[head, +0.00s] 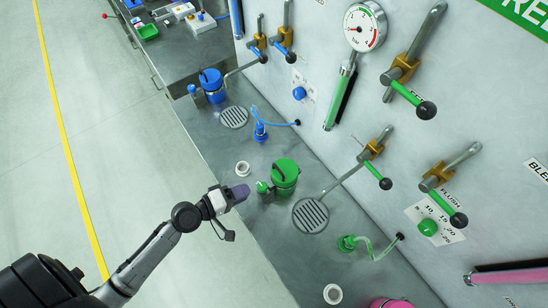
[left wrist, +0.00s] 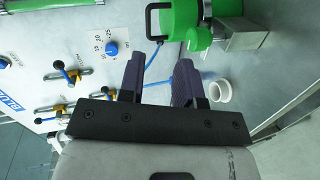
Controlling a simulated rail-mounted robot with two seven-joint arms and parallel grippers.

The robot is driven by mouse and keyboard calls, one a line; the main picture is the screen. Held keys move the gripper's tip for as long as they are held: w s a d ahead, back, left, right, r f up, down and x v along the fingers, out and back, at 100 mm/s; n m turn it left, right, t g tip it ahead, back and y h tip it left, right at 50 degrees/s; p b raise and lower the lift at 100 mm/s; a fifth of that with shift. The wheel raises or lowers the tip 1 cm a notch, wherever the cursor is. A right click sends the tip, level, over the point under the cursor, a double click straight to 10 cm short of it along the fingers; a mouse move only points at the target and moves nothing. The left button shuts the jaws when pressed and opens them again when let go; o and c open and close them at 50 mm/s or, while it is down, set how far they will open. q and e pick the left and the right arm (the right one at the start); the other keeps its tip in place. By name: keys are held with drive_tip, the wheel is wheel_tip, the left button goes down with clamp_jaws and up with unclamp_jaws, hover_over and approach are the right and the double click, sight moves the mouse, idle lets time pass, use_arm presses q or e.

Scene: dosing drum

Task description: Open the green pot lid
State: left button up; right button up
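The green pot (head: 284,184) stands on the metal bench with its green lid (head: 286,167) on top; the lid looks closed. A small green round part (head: 262,187) sits at the pot's left side. My left gripper (head: 246,193) is just left of this part, apart from it as far as I can tell. In the left wrist view the pot's green body (left wrist: 180,18) with a dark handle is cut off by the top edge, beyond the fingertips. There the left gripper's two dark fingers (left wrist: 160,66) stand apart with nothing between them. My right gripper is not in view.
A drain grate (head: 311,215) lies right of the pot, under a spout from the wall. A white ring (head: 242,169) is close to my left gripper. A blue pot (head: 212,86) stands farther back. Valves with black-knobbed levers line the wall. The floor at left is clear.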

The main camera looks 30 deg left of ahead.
sight(278, 169)
use_arm(q)
drive_tip(key=w+d, duration=0.1)
drive_tip(key=w, duration=0.2)
drive_tip(key=w+d+f+n+p, duration=0.1)
drive_tip(key=w+d, duration=0.1)
drive_tip(key=w, duration=0.2)
drive_tip(key=w+d+n+t, duration=0.1)
drive_tip(key=w, duration=0.3)
drive_tip(key=shift+w+d+f+y+p, duration=0.2)
drive_tip(key=shift+d+y+p, duration=0.05)
drive_tip(key=shift+y+p, duration=0.15)
drive_tip(key=shift+w+d+f, duration=0.15)
drive_tip(key=shift+w+d, duration=0.1)
drive_tip(key=shift+w, duration=0.5)
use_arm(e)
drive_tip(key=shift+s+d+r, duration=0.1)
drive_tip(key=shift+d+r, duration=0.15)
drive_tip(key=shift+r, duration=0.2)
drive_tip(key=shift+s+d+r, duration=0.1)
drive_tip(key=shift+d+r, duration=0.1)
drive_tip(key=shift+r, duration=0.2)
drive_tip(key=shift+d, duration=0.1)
use_arm(q)
drive_tip(key=c, duration=0.6)
